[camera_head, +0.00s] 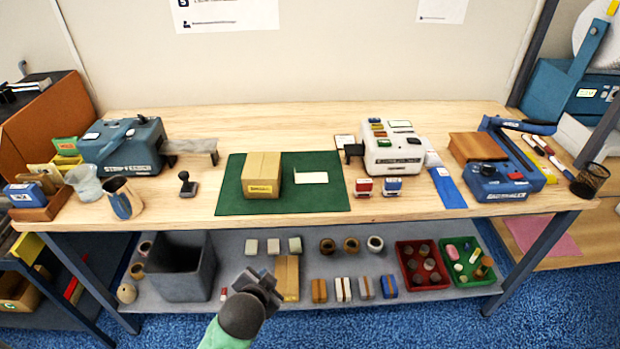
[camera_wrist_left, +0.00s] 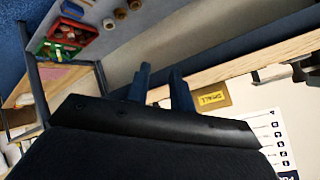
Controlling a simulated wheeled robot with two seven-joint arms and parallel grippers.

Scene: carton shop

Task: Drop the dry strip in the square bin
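A flat cream-white strip (camera_head: 311,177) lies on the green mat (camera_head: 333,200), just right of a small cardboard carton (camera_head: 262,172). I cannot tell from its look whether it is dry. A grey square bin (camera_head: 181,266) stands on the lower shelf at the left, open at the top; its floor is in shadow. My left gripper (camera_head: 262,284) is in front of the shelf, right of the bin and below the table top. In the left wrist view its two fingers (camera_wrist_left: 161,88) stand apart with nothing between them. My right gripper is not in view.
A strip feeder (camera_head: 124,147) and cups stand at the table's left. A white machine (camera_head: 392,150), stamps and a blue sealer (camera_head: 500,180) stand at the right. Rolls, small blocks, a red tray (camera_head: 424,265) and a green tray (camera_head: 470,261) fill the shelf. The table's front edge overhangs it.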

